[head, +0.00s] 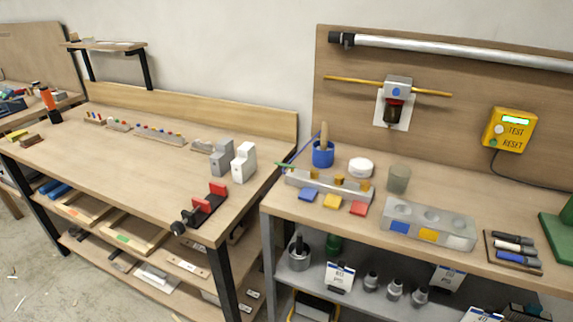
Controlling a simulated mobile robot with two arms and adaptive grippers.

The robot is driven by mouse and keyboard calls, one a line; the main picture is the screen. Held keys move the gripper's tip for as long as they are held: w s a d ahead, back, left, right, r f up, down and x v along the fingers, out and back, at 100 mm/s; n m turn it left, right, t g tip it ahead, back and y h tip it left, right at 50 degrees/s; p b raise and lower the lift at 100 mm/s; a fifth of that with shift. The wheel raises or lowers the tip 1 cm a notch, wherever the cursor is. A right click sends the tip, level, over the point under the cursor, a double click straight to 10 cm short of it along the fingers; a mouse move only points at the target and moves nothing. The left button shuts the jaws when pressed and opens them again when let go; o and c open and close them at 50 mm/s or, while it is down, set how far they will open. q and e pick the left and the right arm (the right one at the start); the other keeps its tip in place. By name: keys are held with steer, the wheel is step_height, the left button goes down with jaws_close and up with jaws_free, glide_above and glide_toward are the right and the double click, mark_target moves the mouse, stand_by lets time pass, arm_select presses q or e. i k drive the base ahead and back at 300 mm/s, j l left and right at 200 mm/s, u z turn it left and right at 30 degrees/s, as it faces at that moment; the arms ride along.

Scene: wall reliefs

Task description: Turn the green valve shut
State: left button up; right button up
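I cannot make out a green valve in the head view. A green part (557,236) is cut off by the right edge, standing on the right bench; it looks like a base with an upright, and I cannot tell what it belongs to. A small dark green object (334,243) sits on the shelf under that bench, partly hidden. Neither of my grippers is in view.
The right bench (292,207) holds a blue cup (323,154), a grey block with round recesses (428,224) and markers. Its backboard carries a pipe (460,51) and a yellow TEST/RESET box (508,131). The left bench (130,165) has a red vise (208,203) and clear middle space.

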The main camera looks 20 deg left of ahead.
mark_target(292, 167)
steer(key=u, duration=0.9)
